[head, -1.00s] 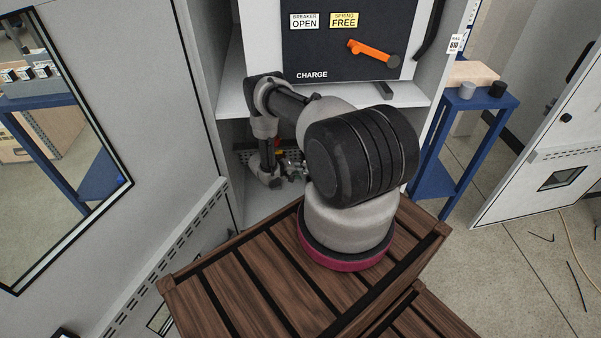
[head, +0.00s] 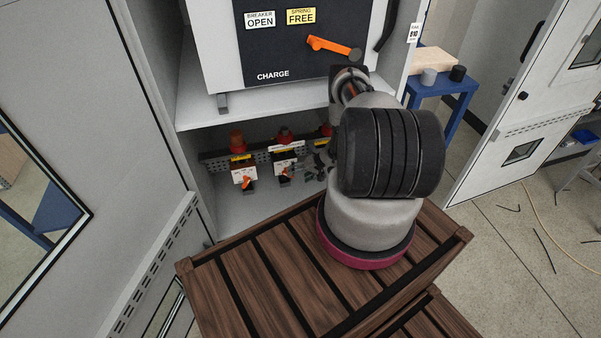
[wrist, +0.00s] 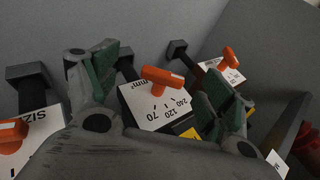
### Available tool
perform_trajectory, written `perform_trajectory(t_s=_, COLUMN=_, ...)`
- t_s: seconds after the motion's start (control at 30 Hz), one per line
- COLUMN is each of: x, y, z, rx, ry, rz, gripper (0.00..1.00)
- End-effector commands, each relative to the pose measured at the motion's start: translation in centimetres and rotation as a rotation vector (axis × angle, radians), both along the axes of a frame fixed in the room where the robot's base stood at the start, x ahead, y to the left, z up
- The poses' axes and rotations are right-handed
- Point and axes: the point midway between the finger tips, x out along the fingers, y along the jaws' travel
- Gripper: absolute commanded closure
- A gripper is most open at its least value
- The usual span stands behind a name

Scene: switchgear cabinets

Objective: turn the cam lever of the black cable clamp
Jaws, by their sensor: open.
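In the wrist view, my gripper (wrist: 163,72) is open, with green-padded fingers on either side of an orange lever (wrist: 160,79). The lever sits on a white dial plate (wrist: 152,108) marked 70, 120, 240 and mm². I cannot tell whether the fingers touch it. More orange levers show at the left (wrist: 12,130) and right (wrist: 228,60). In the head view, clamps with orange levers (head: 245,182) (head: 284,176) stand in the cabinet's lower compartment. My arm hides much of the right one (head: 326,130). I cannot tell which clamp is the black one.
Above the compartment is a shelf (head: 190,112) carrying a dark breaker panel (head: 285,45) with an orange handle (head: 333,46). The compartment's left wall is close to the clamps.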

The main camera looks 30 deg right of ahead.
Motion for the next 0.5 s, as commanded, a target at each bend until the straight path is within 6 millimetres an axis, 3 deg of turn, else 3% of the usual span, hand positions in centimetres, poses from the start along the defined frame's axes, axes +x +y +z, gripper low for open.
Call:
perform_trajectory(t_s=0.17, x=1.0, y=0.0, z=1.3, rx=0.057, ry=-0.087, rz=-0.008, gripper=0.18)
perform_trajectory(t_s=0.5, x=3.8, y=2.7, z=-2.3, rx=0.058, ry=-0.09, rz=-0.006, gripper=0.18)
